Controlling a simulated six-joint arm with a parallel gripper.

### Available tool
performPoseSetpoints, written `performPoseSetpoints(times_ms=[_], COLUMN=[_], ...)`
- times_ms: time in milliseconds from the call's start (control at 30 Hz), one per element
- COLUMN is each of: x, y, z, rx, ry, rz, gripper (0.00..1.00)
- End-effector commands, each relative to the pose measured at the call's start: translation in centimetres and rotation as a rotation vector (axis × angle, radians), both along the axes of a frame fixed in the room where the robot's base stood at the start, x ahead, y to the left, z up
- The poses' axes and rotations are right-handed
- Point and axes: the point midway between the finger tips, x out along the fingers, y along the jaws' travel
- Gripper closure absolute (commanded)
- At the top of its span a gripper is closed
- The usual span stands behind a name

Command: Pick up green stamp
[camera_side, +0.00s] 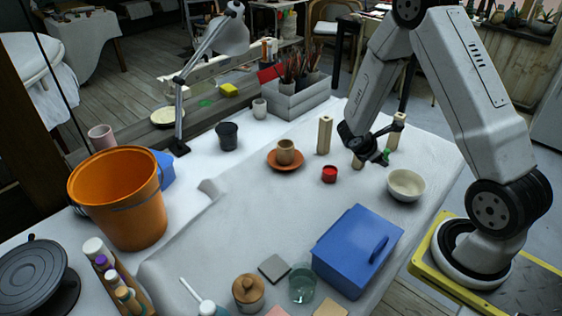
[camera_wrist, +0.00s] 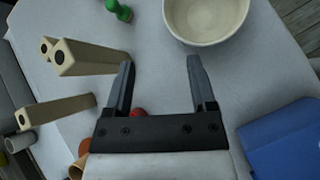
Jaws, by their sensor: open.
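The green stamp (camera_wrist: 119,10) shows at the top of the wrist view, left of the white bowl and ahead of my gripper's left finger. In the side view the green stamp (camera_side: 386,157) is a small green shape beside my gripper (camera_side: 382,140), partly covered by it. In the wrist view my gripper (camera_wrist: 160,72) has its two dark fingers spread apart with only table surface between the tips. The stamp lies outside the fingers, apart from them in that view.
A white bowl (camera_side: 406,184) stands close to the stamp. Pale wooden posts (camera_side: 324,135) stand nearby. A red round object (camera_side: 329,174), a brown cup (camera_side: 285,151) on an orange saucer (camera_side: 297,166) and a blue box (camera_side: 352,250) are also on the table. The table's middle left is clear.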

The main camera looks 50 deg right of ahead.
Motion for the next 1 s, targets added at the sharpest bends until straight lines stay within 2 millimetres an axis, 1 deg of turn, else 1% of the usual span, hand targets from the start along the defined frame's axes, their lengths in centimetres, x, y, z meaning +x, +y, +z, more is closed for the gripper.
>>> performPoseSetpoints(times_ms=[33,200,400,500,700,833,1000], x=[0.0,0.5,1.2,1.5,2.0,2.2,2.3], y=[-1.2,-4.8,-8.3,-9.7,-11.2,-11.6,-11.7], z=[-0.8,-2.7,-5.4,-6.8,-8.7,-9.3,-9.4], rx=[-0.024,-0.114,-0.211,-0.256,-0.318,-0.337,-0.342], ry=[0.035,0.138,0.244,0.285,0.334,0.345,0.347], rz=[0.034,0.177,0.349,0.432,0.553,0.588,0.6], gripper=[0.28,0.28,0.28,0.28,0.28,0.28,0.28])
